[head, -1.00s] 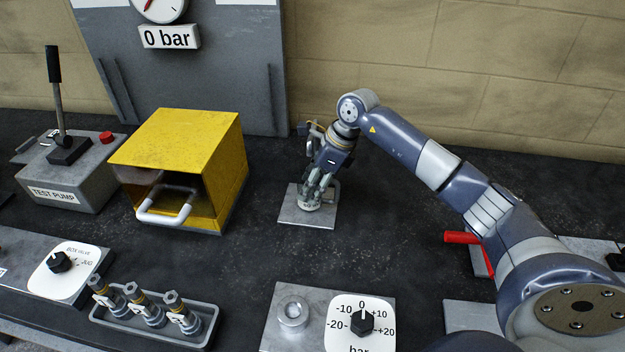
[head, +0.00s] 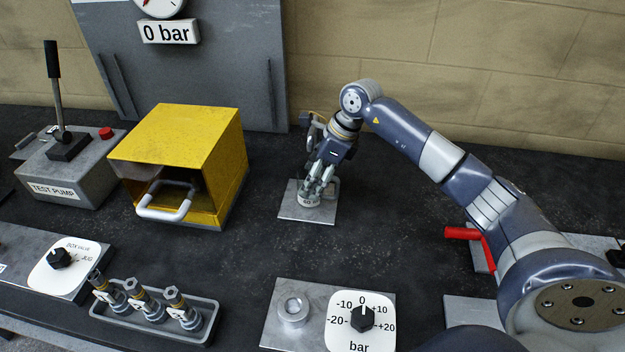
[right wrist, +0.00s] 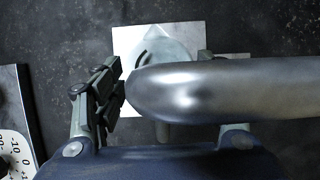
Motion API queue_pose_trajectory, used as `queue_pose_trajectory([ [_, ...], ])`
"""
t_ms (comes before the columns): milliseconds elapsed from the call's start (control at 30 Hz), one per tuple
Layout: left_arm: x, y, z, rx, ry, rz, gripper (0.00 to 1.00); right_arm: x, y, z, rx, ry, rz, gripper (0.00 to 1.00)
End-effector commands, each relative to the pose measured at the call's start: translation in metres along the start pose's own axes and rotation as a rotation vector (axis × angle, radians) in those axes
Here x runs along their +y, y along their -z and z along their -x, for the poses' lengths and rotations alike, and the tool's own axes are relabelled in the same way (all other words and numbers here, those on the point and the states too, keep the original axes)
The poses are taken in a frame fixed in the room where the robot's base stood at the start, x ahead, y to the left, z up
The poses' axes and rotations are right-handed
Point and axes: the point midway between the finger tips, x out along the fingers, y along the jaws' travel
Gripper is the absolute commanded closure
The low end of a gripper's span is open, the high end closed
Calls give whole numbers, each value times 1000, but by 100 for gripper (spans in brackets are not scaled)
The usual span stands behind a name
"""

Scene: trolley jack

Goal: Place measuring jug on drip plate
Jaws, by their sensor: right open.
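The measuring jug (head: 308,203) is a small, pale grey vessel with dark markings. It appears to stand on the drip plate (head: 290,212), a flat square metal sheet on the dark bench. My right gripper (head: 318,188) points down just above the jug, its open fingers close around or over its top; contact cannot be told. In the right wrist view the plate (right wrist: 125,42) shows beyond one finger, with a pale shape on it partly hidden. A large shiny grey rounded part covers the right side of that view. My left gripper is not in view.
A yellow box (head: 175,135) with a white handle stands left of the plate. A tray of fittings (head: 205,325) and a dial panel (head: 280,335) lie in front. A red lever (head: 465,234) is near my right arm. Bench between box and plate is clear.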

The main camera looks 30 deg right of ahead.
Motion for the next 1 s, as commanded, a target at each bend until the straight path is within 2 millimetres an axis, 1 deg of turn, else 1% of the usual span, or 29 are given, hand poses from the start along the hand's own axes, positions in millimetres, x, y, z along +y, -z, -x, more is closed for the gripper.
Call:
queue_pose_trajectory([
  [33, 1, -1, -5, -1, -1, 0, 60, -2, 1, 9, -2, 6, 1, 34],
  [300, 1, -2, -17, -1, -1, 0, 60, -2, 0, 68, -3, 6, 1, 34],
  [400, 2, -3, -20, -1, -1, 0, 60, -1, 0, 86, -3, 5, 1, 34],
  [500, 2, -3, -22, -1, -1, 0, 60, -1, 0, 98, -1, 4, 1, 34],
  [700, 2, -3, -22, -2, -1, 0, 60, 0, 0, 108, 0, 1, 1, 34],
  [1000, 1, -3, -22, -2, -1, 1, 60, 0, 0, 108, 0, 1, 1, 34],
])
